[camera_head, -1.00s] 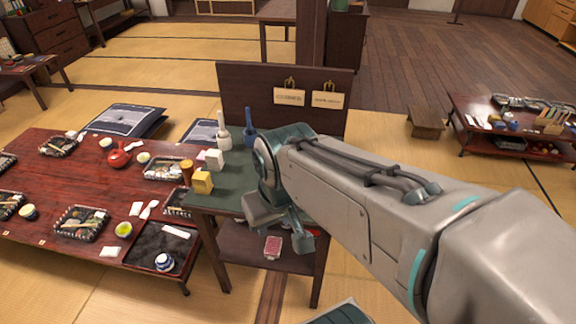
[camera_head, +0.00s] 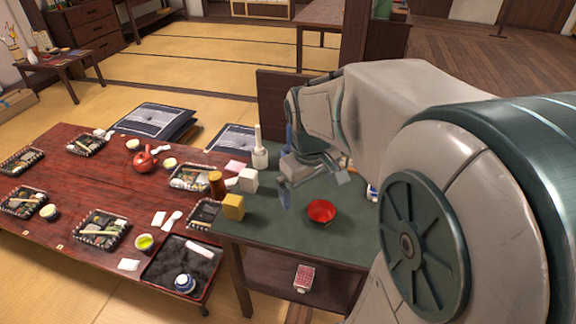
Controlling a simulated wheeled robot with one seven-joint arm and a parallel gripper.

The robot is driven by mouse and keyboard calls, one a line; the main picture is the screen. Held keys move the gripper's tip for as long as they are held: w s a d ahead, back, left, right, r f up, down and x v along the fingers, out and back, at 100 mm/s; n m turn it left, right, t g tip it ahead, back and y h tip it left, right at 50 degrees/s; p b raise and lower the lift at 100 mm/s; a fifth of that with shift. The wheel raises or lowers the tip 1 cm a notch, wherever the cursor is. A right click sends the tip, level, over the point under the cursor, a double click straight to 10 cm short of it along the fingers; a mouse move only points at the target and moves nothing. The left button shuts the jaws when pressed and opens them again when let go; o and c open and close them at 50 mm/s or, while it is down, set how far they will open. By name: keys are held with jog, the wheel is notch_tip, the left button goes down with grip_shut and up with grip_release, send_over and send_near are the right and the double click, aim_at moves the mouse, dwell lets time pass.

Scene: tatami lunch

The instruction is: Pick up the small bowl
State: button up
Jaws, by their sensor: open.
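A small red bowl (camera_head: 321,211) stands upright on the green top of the side table (camera_head: 275,234), near its front edge. My gripper (camera_head: 312,181) is open and empty, pointing down above the table, behind and slightly left of the bowl. It appears apart from the bowl. My arm hides the back right part of the tabletop.
A yellow block (camera_head: 233,207), a white block (camera_head: 248,180) and a brown bottle (camera_head: 217,185) stand at the table's left. A white pestle-like item (camera_head: 260,150) stands behind. The low red table (camera_head: 100,180) with several trays is left.

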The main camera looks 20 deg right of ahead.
jog(key=w+d+f+n+g+y+b, duration=0.1)
jog(key=w+d+f+n+b, duration=0.25)
jog(key=w+d+f, duration=0.55)
send_over(320, 218)
jog(key=f, duration=0.9)
jog(key=shift+s+d+f, duration=0.1)
jog(key=shift+s+d, duration=0.1)
jog(key=shift+d, duration=0.2)
jog(key=shift+w+a+f, duration=0.15)
jog(key=shift+f, duration=1.15)
jog(key=shift+w+a+f, duration=0.1)
jog(key=shift+a+f, duration=0.05)
jog(key=shift+f, duration=1.1)
jog(key=c, duration=1)
